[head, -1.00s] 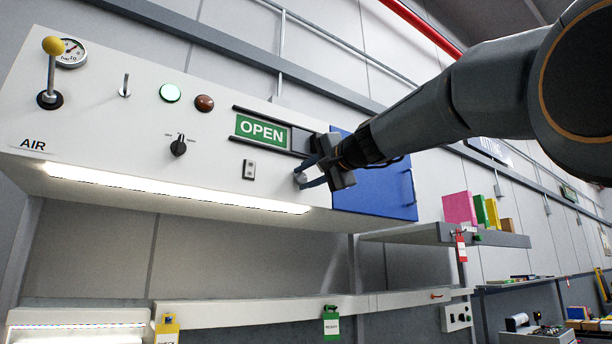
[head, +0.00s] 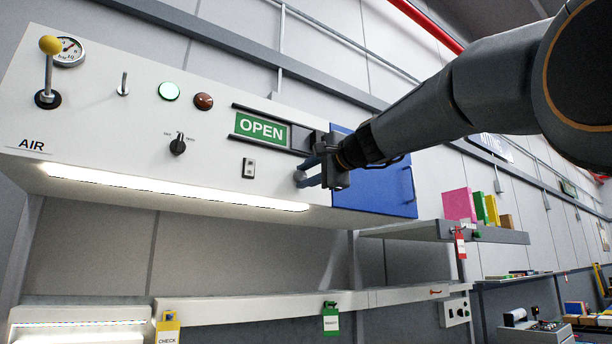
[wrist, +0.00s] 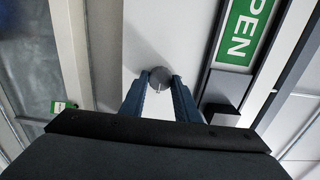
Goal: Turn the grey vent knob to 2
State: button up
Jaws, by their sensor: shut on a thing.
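The grey vent knob (wrist: 160,76) is a round knob on the white panel (head: 215,125), right of centre. In the wrist view it sits between the tips of my two blue fingers, with a small pale mark on its near edge. My gripper (wrist: 159,82) is shut on it. In the head view the knob (head: 299,176) shows as a light grey bit at the fingertips of my gripper (head: 304,174). No numbers around the knob can be read in either view, so its setting cannot be told.
The green OPEN sign (head: 261,129) in its dark slide frame is just above left of my gripper. A blue door (head: 375,190) is right behind it. A small switch plate (head: 249,168), black selector (head: 178,145) and yellow-tipped lever (head: 48,70) are further left.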

jog(key=o, duration=1)
jog(key=shift+o, duration=0.2)
jog(key=b+v, duration=0.3)
jog(key=v, duration=0.4)
jog(key=shift+s+d, duration=0.25)
jog(key=shift+s, duration=0.1)
